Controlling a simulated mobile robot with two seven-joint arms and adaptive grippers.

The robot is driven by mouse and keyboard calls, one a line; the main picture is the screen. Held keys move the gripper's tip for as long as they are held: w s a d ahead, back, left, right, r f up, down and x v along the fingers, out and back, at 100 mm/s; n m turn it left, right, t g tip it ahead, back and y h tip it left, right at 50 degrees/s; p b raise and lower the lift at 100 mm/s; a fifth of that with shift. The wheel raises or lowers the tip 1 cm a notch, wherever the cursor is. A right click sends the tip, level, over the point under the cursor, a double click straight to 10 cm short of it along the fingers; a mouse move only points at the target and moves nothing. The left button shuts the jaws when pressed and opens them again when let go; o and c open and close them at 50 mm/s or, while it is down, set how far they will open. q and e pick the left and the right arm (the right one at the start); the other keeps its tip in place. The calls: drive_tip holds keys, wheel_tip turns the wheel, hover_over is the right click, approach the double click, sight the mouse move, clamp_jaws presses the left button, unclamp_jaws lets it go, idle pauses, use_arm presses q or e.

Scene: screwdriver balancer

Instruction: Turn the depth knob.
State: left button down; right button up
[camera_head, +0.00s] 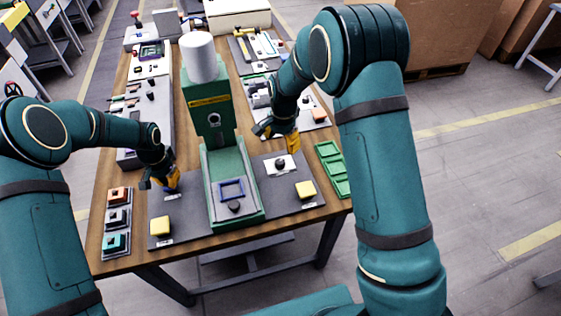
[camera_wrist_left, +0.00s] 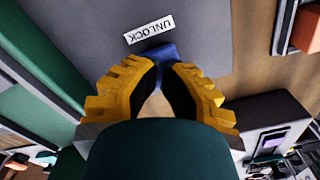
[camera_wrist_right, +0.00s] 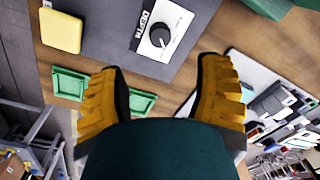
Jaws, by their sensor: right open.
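The depth knob (camera_wrist_right: 160,36) is a round black knob with a pointer, on a white labelled plate. In the head view the knob (camera_head: 280,163) sits on the grey panel right of the green machine. My right gripper (camera_head: 290,147) is open and empty, above and behind the knob; its fingers also show in the right wrist view (camera_wrist_right: 160,70), apart from the knob. My left gripper (camera_head: 168,184) has its fingertips close together at a blue button (camera_wrist_left: 165,51) beside the UNLOCK label (camera_wrist_left: 149,30). Its fingertips (camera_wrist_left: 161,67) partly cover the button; whether they press it is unclear.
The green machine (camera_head: 213,110) with a white cylinder (camera_head: 199,57) stands between my arms. Yellow pads (camera_head: 160,226) (camera_head: 305,190) lie at the panel's front corners. Green trays (camera_head: 332,168) are at the right edge, and several coloured buttons (camera_head: 116,218) stand at left.

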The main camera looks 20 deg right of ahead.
sight(281, 161)
drive_tip(key=f, duration=1)
drive_tip(key=shift+w+a+f, duration=0.1)
drive_tip(key=shift+w+f, duration=0.1)
drive_tip(key=shift+w, duration=0.05)
clamp_jaws()
